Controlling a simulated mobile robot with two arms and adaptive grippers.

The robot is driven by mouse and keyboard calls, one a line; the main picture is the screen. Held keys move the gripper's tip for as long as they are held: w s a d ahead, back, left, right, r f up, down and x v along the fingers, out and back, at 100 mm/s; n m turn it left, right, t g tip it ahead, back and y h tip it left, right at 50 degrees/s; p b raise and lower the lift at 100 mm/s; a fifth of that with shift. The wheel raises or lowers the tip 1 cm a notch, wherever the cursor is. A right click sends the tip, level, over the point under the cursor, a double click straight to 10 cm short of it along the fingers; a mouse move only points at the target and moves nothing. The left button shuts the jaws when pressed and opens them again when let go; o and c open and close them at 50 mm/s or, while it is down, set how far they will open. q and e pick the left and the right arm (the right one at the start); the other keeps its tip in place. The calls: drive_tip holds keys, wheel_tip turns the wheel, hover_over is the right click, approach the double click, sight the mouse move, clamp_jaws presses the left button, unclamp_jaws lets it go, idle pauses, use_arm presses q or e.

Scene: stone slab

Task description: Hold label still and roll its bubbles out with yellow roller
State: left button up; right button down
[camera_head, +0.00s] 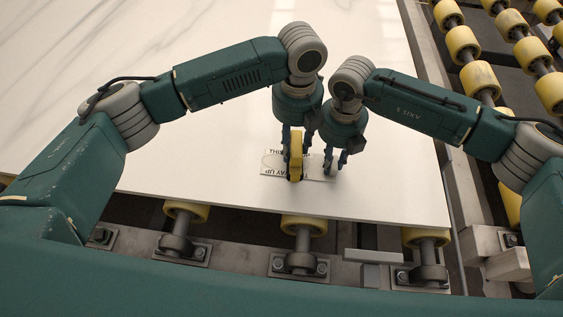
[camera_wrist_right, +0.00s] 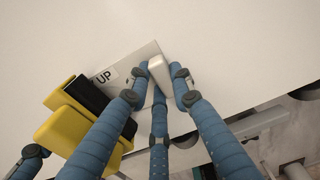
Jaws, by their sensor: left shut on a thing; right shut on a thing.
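The white label (camera_head: 318,172) lies flat on the pale stone slab near its front edge, with upside-down black lettering. In the right wrist view the label (camera_wrist_right: 145,52) shows the word "UP". My left gripper (camera_head: 293,160) is shut on the yellow roller (camera_head: 295,155), which stands over the label's middle. The roller (camera_wrist_right: 72,128) also shows in the wrist view, with a black part beside the lettering. My right gripper (camera_head: 333,165) is at the label's right end, its fingers around a small pale block (camera_wrist_right: 159,72). The block's contact with the label is partly hidden.
The slab (camera_head: 200,170) is bare around the label. Its front edge lies just below, with yellow conveyor rollers (camera_head: 304,225) and metal brackets beneath. More yellow rollers (camera_head: 480,80) run beyond the slab's right edge. The two grippers are close together.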

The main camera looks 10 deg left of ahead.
use_arm(q)
drive_tip(key=shift+s+a+r, duration=0.2)
drive_tip(key=shift+a+r, duration=0.1)
drive_tip(key=shift+a, duration=0.15)
drive_tip(key=shift+a+f, duration=0.2)
drive_tip(key=shift+a, duration=1.7)
drive_tip(key=shift+a+f, duration=0.2)
drive_tip(key=shift+a, duration=1.65)
drive_tip(key=shift+w+a, duration=0.1)
drive_tip(key=a+r, duration=0.6)
drive_tip(key=r, duration=0.3)
drive_tip(key=shift+a, duration=0.4)
drive_tip(key=shift+o, duration=1.4)
drive_tip(key=c, duration=0.5)
drive_tip(key=shift+c, duration=0.2)
